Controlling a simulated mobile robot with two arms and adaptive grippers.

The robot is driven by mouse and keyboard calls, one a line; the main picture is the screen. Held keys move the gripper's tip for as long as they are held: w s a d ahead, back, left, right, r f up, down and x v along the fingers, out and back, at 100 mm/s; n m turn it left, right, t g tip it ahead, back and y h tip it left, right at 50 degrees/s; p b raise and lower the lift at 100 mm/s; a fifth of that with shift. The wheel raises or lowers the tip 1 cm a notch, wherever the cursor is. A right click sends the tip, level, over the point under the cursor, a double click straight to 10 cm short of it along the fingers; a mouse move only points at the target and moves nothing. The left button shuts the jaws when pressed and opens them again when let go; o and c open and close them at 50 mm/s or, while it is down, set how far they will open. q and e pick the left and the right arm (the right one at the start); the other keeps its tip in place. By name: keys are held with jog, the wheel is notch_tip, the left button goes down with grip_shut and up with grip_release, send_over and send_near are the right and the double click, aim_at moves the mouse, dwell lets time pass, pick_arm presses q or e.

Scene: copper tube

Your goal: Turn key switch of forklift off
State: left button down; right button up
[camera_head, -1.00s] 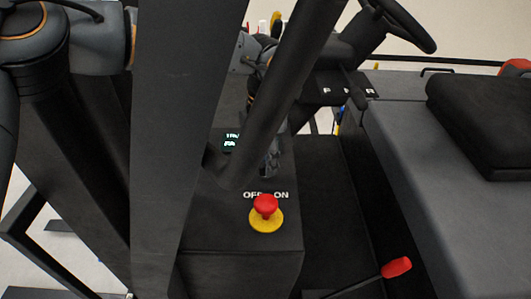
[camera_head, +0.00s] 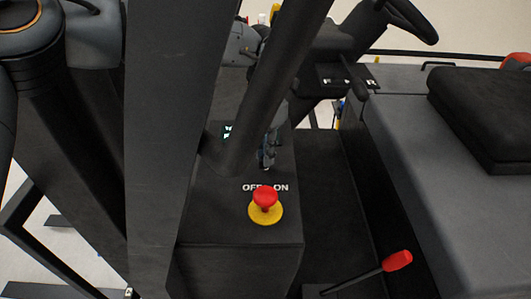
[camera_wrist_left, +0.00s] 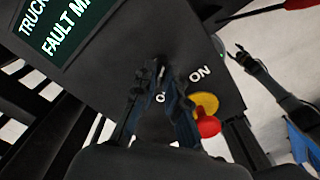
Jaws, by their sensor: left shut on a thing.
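The key switch sits on the dark console (camera_head: 240,225) by the white OFF and ON marks (camera_head: 280,188). My left gripper (camera_head: 267,162) is at the switch, just above these marks, partly behind a dark post. In the left wrist view its two fingers (camera_wrist_left: 160,85) are close together in front of the console, covering part of the OFF mark. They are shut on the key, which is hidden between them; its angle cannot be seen. A dark jointed shape (camera_wrist_left: 262,75) at the right of that view may be my right gripper, but I cannot tell.
A red and yellow stop button (camera_head: 265,203) stands just below the marks. A lit screen (camera_wrist_left: 70,25) is beside the switch. A thick dark post (camera_head: 270,90) crosses in front. A red-tipped lever (camera_head: 397,261), a steering wheel (camera_head: 408,20) and a seat (camera_head: 485,115) lie to the right.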

pick_arm(q)
jog(key=n+b, duration=0.5)
jog(key=b, duration=0.2)
jog(key=shift+f+n, duration=0.3)
jog(key=shift+n, duration=0.1)
jog(key=shift+r+n+b, duration=0.1)
jog(key=shift+n+b, duration=1.05)
jog(key=shift+n, duration=0.05)
jog(key=shift+r+n+b, duration=0.2)
jog(key=shift+n+b, duration=0.75)
jog(key=shift+n, duration=0.55)
jog(key=c, duration=1.4)
grip_release()
jog(key=shift+r, duration=0.1)
